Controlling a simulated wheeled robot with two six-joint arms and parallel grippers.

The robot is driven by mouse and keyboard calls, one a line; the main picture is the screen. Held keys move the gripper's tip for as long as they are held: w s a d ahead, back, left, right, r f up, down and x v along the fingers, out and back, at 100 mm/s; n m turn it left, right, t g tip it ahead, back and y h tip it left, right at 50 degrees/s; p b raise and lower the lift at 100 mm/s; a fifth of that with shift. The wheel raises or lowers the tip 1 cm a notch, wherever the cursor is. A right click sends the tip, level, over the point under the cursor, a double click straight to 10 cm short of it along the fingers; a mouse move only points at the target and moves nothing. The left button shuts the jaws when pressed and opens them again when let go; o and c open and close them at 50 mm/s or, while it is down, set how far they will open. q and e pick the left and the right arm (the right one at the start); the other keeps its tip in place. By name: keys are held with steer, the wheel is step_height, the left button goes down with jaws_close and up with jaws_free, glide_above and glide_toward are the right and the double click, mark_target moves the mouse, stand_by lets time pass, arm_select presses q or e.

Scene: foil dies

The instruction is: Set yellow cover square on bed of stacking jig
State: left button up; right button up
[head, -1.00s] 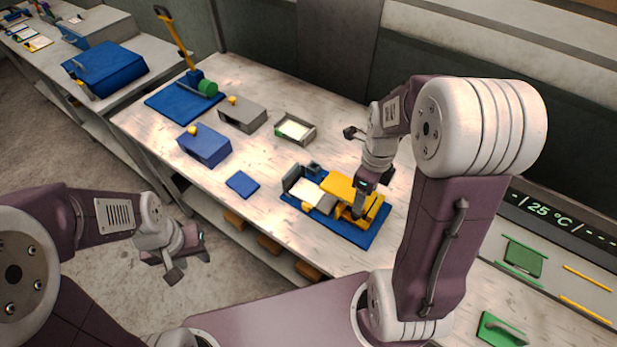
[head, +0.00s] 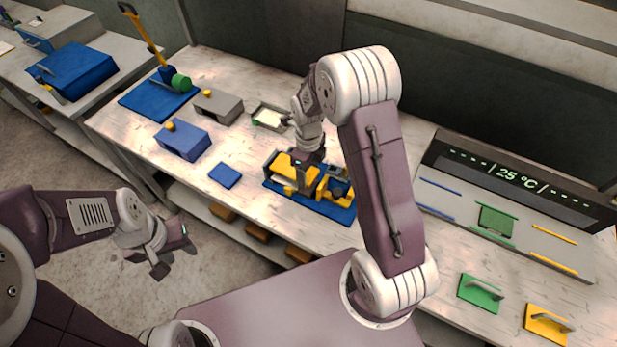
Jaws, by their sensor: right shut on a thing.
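The stacking jig is a blue base plate (head: 338,212) with grey parts at its left end and a yellow frame (head: 334,186) at its right. My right gripper (head: 304,182) is shut on the yellow cover (head: 283,168) at the jig's left part, over the bed. The bed and the white sheet seen there earlier are hidden by the cover and gripper. I cannot tell whether the cover touches the bed or sits square. My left gripper (head: 170,252) is open and empty, off the table's front edge, above the floor.
A blue square plate (head: 225,175), a blue box (head: 185,140), a grey box (head: 218,106) and a grey tray (head: 257,123) stand left of and behind the jig. A yellow-handled lever press (head: 160,80) is at the back left. Green and yellow handled plates (head: 482,292) lie at right.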

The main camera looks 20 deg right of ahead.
step_height(320, 180, down, 3)
steer(key=shift+s+f+p, duration=0.1)
steer(key=shift+f+p, duration=0.1)
steer(key=shift+p, duration=0.15)
steer(key=shift+f, duration=0.3)
steer(key=shift+f, duration=0.1)
steer(key=shift+f, duration=0.15)
steer(key=o, duration=1.6)
steer(key=shift+r, duration=0.2)
step_height(320, 180, up, 12)
steer(key=shift+r+b, duration=0.1)
steer(key=shift+b, duration=0.45)
